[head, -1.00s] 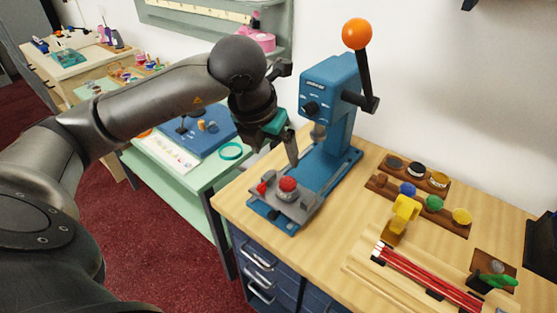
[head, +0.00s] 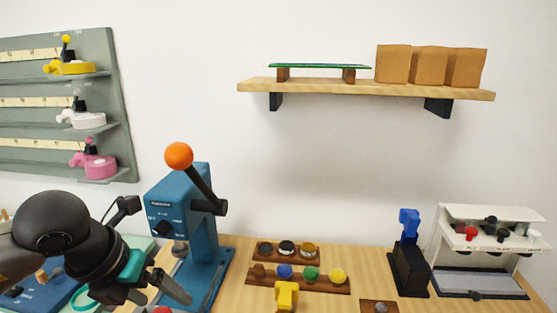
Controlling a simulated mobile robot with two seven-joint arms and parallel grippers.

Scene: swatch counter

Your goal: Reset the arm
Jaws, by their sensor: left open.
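A blue press (head: 205,250) stands at the left of the wooden counter. Its black lever arm (head: 204,188) slants up and to the left from a pivot on the right side and ends in an orange ball (head: 179,155). My left gripper (head: 160,296) is open and empty, in front of the press's lower left in the picture and apart from the lever. The press's base plate is partly hidden by the gripper and cut by the lower edge. Only a bit of a red part (head: 162,310) shows there. My right gripper is not in view.
Wooden racks with coloured knobs (head: 311,277) and a yellow item (head: 286,295) are right of the press. A blue-topped black stand (head: 409,262) and a white rack (head: 490,216) stand farther right. A wall shelf (head: 350,88) hangs above; a green-grey display board (head: 118,110) is at left.

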